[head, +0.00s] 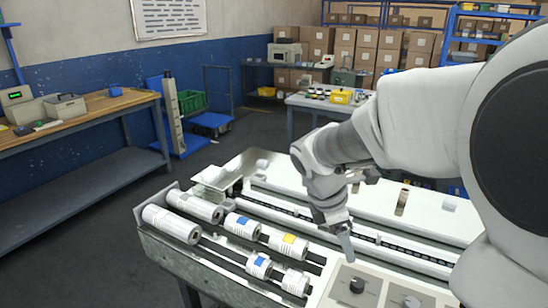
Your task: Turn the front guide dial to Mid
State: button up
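A light control panel (330,294) sits at the bottom of the head view, at the near edge of the wrapper machine. A black round dial (357,285) is on it, and a pale knob (411,302) is to its right, partly cut by the frame edge. I cannot read any labels or tell either setting. My gripper (349,258) points down just above and behind the black dial, apart from it in the picture. Its fingers overlap in this view, so their opening is hidden.
A wooden bench (100,108) stands at left, with open floor between. My arm covers the right side.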

aim_at(358, 282)
jog(key=w+d+f+b, duration=0.1)
jog(key=d+f, duration=0.1)
jog(key=f, duration=0.4)
jog(key=w+d+f+n+b, duration=0.1)
jog(key=d+f+b, duration=0.1)
jog(key=f, duration=0.4)
jog(key=w+d+f+n+b, duration=0.1)
jog(key=d+f+b, duration=0.1)
jog(key=f, duration=0.4)
jog(key=shift+d+f, duration=0.15)
jog(key=shift+d, duration=0.45)
grip_shut()
